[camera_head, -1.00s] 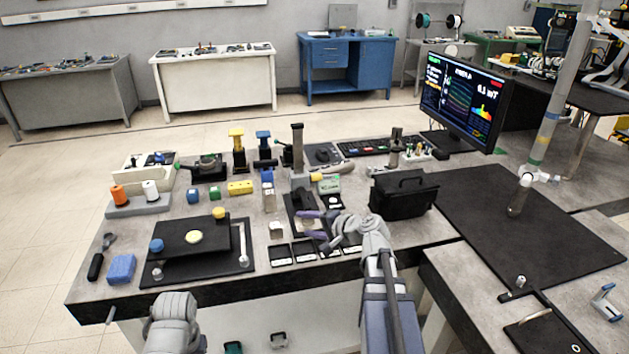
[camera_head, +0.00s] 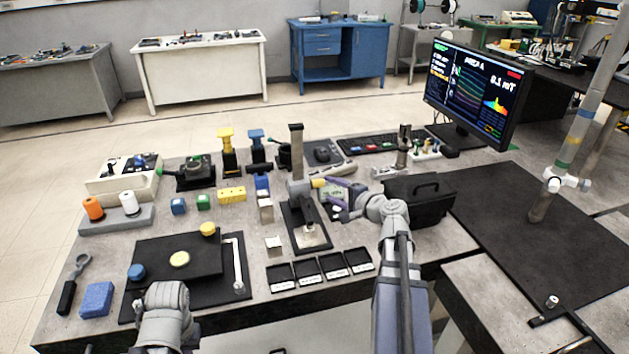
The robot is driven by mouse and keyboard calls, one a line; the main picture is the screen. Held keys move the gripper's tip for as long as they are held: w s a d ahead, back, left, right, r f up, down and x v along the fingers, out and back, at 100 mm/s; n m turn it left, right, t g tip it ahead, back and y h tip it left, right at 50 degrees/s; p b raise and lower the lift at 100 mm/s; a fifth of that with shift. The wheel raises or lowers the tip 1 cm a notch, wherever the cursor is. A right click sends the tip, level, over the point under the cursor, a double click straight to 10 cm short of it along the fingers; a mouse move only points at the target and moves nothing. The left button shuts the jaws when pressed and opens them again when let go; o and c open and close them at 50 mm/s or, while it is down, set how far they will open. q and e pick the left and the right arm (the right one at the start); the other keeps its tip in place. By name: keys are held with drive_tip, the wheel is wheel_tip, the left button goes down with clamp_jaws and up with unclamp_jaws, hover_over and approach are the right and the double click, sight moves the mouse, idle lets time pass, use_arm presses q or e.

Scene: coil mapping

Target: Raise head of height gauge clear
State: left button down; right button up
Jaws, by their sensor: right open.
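I cannot tell whether a finger touches the knob. My left arm shows at the lower left over a dark plate; its fingers do not show.
Several small black trays (camera_head: 308,268) lie in front of the gauge. A black case (camera_head: 420,200) stands just right of my right wrist. Small blocks and a yellow bar (camera_head: 231,195) lie to the left. A monitor (camera_head: 478,93) stands behind right.

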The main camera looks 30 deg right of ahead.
sight(319, 185)
drive_tip(key=shift+b+x, duration=0.9)
drive_tip(key=shift+x, duration=2.95)
clamp_jaws()
